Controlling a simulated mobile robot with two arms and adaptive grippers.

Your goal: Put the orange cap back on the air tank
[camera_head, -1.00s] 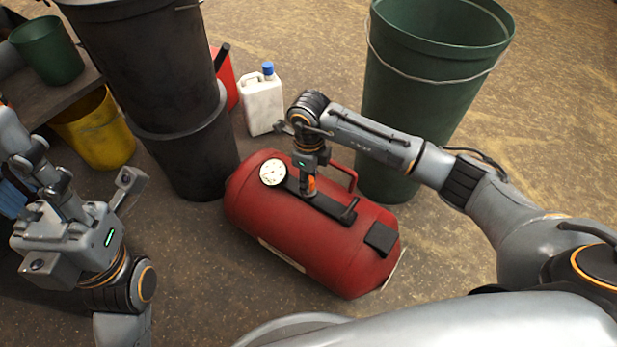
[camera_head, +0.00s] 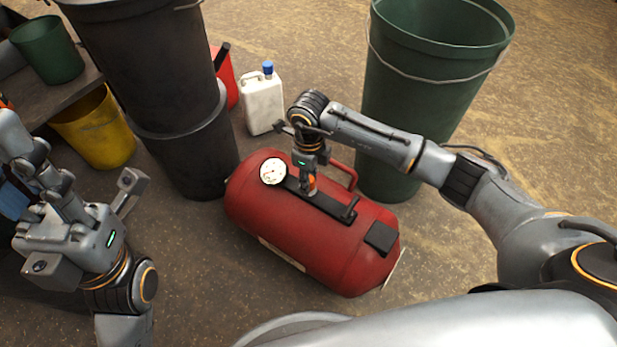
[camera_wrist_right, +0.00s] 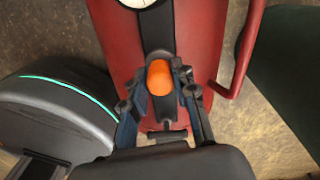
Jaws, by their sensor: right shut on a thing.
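The red air tank (camera_head: 330,245) lies on its side on the ground, with a white round gauge (camera_head: 273,171), a black top plate (camera_head: 335,208) and a red handle. My right gripper (camera_head: 309,189) points down over the top plate, just right of the gauge. It is shut on the orange cap (camera_wrist_right: 159,77), which shows between its fingers in the right wrist view. The cap is at the plate; whether it is seated cannot be told. My left gripper (camera_head: 128,205) is open and empty at the left, away from the tank.
A white jug with a blue lid (camera_head: 262,104) and a red can (camera_head: 226,78) stand behind the tank. Black bins (camera_head: 185,150) stand to the left and a green bin (camera_head: 425,100) behind right. A yellow bucket (camera_head: 98,130) is at far left. Ground in front of the tank is clear.

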